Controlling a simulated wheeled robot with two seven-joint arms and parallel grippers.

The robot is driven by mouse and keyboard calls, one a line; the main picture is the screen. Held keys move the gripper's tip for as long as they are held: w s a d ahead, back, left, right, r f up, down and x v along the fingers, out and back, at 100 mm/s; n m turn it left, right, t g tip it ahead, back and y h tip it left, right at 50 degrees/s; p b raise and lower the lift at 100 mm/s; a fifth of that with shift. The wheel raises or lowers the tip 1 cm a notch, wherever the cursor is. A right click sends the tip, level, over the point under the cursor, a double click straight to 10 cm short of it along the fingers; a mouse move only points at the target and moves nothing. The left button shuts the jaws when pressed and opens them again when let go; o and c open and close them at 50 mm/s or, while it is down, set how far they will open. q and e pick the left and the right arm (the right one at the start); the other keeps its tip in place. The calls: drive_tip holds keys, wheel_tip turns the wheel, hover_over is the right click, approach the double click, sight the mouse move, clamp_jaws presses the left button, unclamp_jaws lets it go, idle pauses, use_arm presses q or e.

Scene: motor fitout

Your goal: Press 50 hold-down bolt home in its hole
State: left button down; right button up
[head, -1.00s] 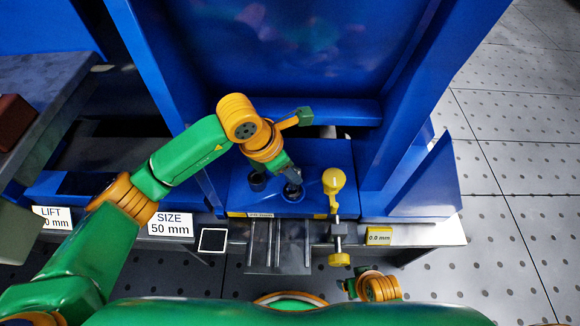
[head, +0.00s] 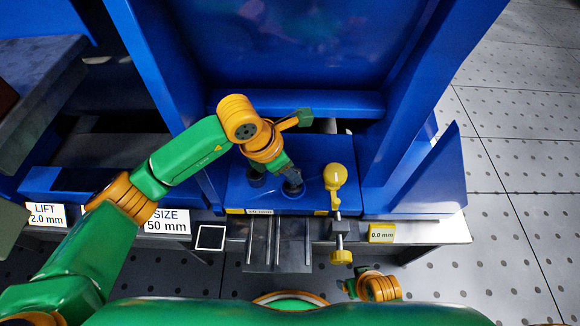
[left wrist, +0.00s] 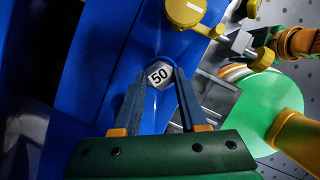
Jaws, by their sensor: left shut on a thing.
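The 50 hold-down bolt shows its grey hexagonal head marked "50" in the left wrist view (left wrist: 160,74), between my left fingertips (left wrist: 160,82). In the head view my left gripper (head: 291,182) is over the blue foot block (head: 322,180), pointing down at the right-hand hole position. It is shut on the bolt. The shank and the hole are hidden under the gripper and head, so I cannot tell how deep the bolt sits.
A yellow-knobbed clamp or gauge (head: 335,178) stands close on the right. Blue uprights (head: 158,90) flank the block. Labels read "SIZE 50 mm" (head: 166,221) and "0.0 mm" (head: 381,233).

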use_arm(q)
drive_tip(key=shift+f+b, duration=1.7)
drive_tip(key=shift+f, duration=0.25)
drive_tip(key=shift+c, duration=1.8)
unclamp_jaws()
drive_tip(key=p+v, duration=0.2)
drive_tip(key=v, duration=0.5)
drive_tip(key=shift+p, duration=0.35)
drive_tip(key=shift+r, duration=0.1)
